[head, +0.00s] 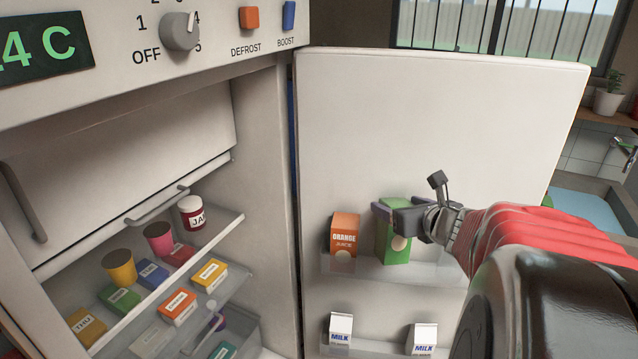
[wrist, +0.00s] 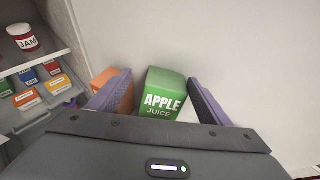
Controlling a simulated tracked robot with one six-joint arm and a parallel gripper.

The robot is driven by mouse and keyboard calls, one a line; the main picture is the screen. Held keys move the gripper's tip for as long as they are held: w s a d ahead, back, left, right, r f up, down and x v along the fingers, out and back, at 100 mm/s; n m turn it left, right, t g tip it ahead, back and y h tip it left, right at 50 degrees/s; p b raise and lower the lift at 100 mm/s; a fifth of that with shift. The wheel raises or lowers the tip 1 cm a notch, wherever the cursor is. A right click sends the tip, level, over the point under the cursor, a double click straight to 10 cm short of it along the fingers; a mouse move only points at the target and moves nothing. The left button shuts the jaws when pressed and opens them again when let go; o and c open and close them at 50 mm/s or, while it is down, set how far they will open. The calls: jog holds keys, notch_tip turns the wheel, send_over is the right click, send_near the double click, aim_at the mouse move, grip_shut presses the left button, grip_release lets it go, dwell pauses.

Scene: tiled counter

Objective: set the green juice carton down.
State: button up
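The green apple juice carton (head: 393,246) stands on the upper shelf of the open fridge door, just right of the orange juice carton (head: 344,236). My gripper (head: 388,212) is at its upper part, reaching in from the right. In the wrist view the green carton (wrist: 163,95) sits between the two spread purple fingers of my gripper (wrist: 159,80). Narrow gaps show on both sides of it, so the gripper looks open. The carton's base is partly hidden by the shelf's front lip, and contact with the shelf floor is hard to see.
The orange carton (wrist: 108,88) is close behind the left finger. Two milk cartons (head: 341,329) (head: 423,338) stand on the lower door shelf. The fridge interior at left holds a jam jar (head: 192,213), cups and several small boxes. The door panel (head: 430,120) above is bare.

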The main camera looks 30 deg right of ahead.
jog(key=shift+r, duration=0.45)
jog(key=v, duration=0.7)
jog(key=shift+s, duration=0.25)
jog(key=shift+a, duration=0.1)
